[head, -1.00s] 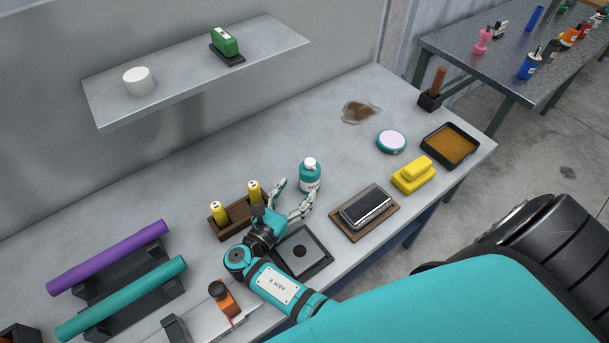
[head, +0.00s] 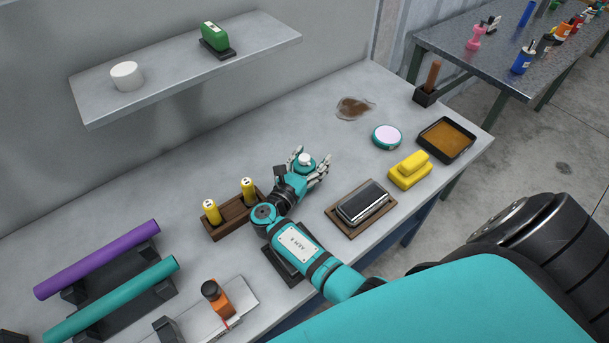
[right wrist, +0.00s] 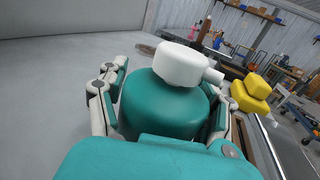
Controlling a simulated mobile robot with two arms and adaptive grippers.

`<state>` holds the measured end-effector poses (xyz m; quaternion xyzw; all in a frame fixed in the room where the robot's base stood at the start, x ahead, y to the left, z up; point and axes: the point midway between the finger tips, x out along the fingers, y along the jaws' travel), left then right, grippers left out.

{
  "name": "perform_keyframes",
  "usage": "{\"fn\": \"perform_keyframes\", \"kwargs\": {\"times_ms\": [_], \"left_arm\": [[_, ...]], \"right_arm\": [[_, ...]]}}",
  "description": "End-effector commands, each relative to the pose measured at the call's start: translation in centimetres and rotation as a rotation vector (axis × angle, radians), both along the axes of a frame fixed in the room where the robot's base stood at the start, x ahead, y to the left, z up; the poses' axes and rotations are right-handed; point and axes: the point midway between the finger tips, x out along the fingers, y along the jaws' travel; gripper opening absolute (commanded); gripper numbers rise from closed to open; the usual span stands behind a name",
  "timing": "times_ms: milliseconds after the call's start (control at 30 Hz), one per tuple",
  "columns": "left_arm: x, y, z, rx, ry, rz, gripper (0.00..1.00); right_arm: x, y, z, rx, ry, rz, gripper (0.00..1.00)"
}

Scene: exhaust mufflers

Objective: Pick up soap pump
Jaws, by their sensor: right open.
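The soap pump, a teal bottle with a white pump head (head: 305,160), stands upright on the grey workbench (head: 330,125). In the right wrist view its teal body (right wrist: 165,105) and white head (right wrist: 182,64) fill the middle. My right gripper (head: 308,168) is open, with its fingers on both sides of the bottle. The lower part of the bottle is hidden by the gripper. I cannot tell whether the fingers touch it. My left gripper is not in view.
A wooden holder with yellow cylinders (head: 232,218) is left of the gripper. A dark device on a wooden board (head: 362,206) and yellow blocks (head: 410,172) lie to the right. A shelf (head: 190,70) overhangs the back. A brown stain (head: 355,108) lies behind.

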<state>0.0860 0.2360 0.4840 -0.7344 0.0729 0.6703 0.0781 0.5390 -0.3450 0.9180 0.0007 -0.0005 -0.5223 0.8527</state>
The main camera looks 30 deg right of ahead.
Motion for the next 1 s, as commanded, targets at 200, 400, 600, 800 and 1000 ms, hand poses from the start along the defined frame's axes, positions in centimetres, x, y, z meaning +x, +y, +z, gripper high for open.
{"fn": "perform_keyframes", "kwargs": {"times_ms": [200, 400, 600, 800, 1000], "left_arm": [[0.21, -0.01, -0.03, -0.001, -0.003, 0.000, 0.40], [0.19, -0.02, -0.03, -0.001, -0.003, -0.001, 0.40], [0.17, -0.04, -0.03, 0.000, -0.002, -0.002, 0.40], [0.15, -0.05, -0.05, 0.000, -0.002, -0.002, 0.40], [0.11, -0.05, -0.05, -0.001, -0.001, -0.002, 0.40]], "right_arm": [[0.16, -0.33, -0.02, 0.001, 0.002, 0.000, 0.67], [0.15, -0.31, -0.02, 0.000, 0.001, 0.000, 0.43], [0.13, -0.29, -0.04, 0.001, 0.002, 0.000, 0.17], [0.12, -0.28, -0.09, 0.002, 0.002, 0.000, 0.00], [0.11, -0.27, -0.11, 0.002, 0.002, 0.001, 0.00]]}}
